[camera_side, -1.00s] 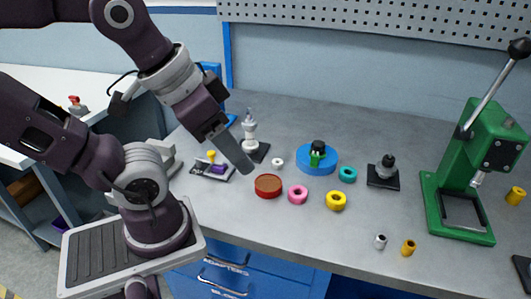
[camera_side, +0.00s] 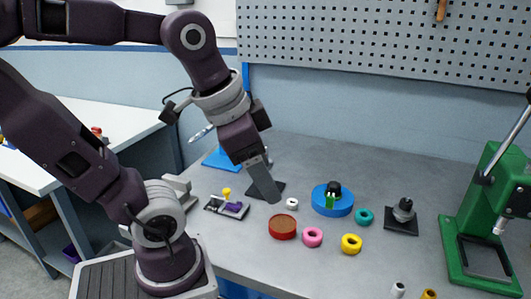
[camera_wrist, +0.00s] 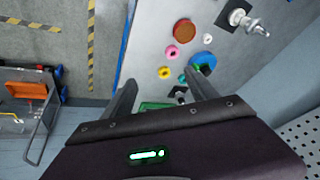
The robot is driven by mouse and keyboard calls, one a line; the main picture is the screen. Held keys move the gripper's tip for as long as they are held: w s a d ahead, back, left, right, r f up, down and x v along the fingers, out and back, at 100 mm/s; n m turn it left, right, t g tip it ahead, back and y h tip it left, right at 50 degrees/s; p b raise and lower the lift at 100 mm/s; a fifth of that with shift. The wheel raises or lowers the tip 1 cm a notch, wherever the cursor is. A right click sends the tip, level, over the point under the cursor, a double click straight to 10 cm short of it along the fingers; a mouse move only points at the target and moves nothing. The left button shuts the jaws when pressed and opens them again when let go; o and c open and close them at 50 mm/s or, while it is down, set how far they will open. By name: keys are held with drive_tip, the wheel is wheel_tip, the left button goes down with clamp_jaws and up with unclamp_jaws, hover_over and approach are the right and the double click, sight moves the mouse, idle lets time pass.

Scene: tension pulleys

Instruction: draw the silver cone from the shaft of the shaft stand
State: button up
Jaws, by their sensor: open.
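The shaft stand with the silver cone shows at the top right of the wrist view: a dark square base (camera_wrist: 236,16) with a silver stepped piece (camera_wrist: 252,24) on it. In the side view only part of the dark base (camera_side: 277,186) shows; my arm hides the shaft and cone.
A red disc (camera_side: 283,228), pink ring (camera_side: 312,237), yellow ring (camera_side: 351,243), white ring (camera_side: 292,204) and teal ring (camera_side: 364,215) lie nearby. A blue disc (camera_side: 332,208) and second dark-based stand (camera_side: 401,226) are to the right. A green press (camera_side: 484,225) stands far right.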

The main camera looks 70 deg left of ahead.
drive_tip(key=w+a+m+g, duration=0.3)
drive_tip(key=w+a+m, duration=0.3)
drive_tip(key=w+a, duration=0.3)
drive_tip(key=m+g, duration=0.2)
drive_tip(key=m, duration=0.7)
hover_over(266, 154)
drive_tip(key=shift+h, duration=0.3)
drive_tip(key=f, duration=0.7)
drive_tip(key=shift+w+a+f, duration=0.1)
drive_tip(key=shift+a+f, duration=0.25)
drive_tip(key=shift+a, duration=0.05)
wheel_tip(266, 154, down, 7)
drive_tip(key=shift+m, duration=0.3)
drive_tip(key=shift+c, duration=0.5)
clamp_jaws()
drive_tip(key=shift+r, duration=0.15)
